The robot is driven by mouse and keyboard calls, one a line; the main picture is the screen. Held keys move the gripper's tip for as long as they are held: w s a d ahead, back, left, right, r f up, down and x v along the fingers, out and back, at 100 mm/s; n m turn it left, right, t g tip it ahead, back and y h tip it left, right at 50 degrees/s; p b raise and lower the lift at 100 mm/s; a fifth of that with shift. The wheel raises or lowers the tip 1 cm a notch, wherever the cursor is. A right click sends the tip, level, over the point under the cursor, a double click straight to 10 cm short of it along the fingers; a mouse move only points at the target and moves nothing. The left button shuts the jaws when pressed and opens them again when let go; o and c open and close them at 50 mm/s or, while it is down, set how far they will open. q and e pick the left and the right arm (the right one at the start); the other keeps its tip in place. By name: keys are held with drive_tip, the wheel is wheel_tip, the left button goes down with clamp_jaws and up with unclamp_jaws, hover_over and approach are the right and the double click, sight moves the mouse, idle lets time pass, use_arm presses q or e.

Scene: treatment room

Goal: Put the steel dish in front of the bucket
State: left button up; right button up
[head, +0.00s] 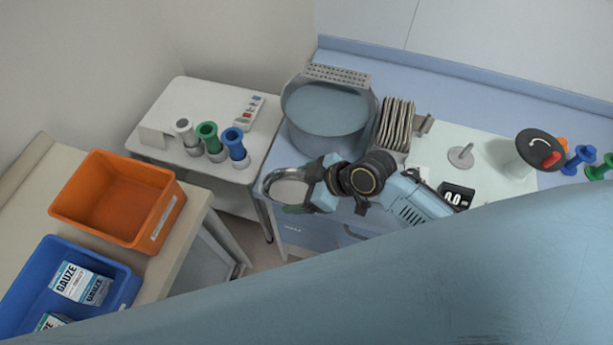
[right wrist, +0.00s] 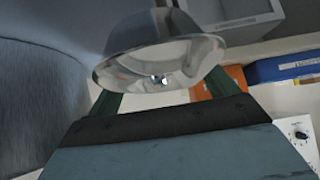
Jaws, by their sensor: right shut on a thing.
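The steel dish (head: 287,189) is a round, shiny bowl, held by my right gripper (head: 305,197) in front of and below the bucket in the head view. My right gripper is shut on the dish's side. In the right wrist view the dish (right wrist: 150,35) is tilted between the green fingers. The bucket (head: 328,135) is a large round grey vessel on the blue counter, with a perforated strip at its back rim. In the right wrist view its wall (right wrist: 40,95) fills the left side. The dish appears in the air near the counter's front edge. My left gripper is not in view.
A plate rack (head: 396,124) stands right of the bucket on the counter. A white side table (head: 195,95) with several coloured-top holders stands left. An orange bin (head: 120,200) and a blue bin (head: 125,290) with gauze boxes are further left. My own arm covers the lower foreground.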

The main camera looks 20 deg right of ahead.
drive_tip(key=w+d, duration=0.2)
drive_tip(key=w, duration=0.1)
drive_tip(key=shift+w+d, duration=0.2)
drive_tip(key=shift+w, duration=0.05)
drive_tip(key=shift+f, duration=0.15)
wheel_tip(320, 180, down, 2)
drive_tip(key=shift+f, duration=0.5)
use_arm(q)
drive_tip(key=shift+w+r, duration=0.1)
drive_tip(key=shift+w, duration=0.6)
use_arm(e)
drive_tip(key=shift+f, duration=0.15)
drive_tip(key=o, duration=0.9)
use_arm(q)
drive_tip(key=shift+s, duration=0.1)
use_arm(e)
drive_tip(key=shift+o, duration=0.2)
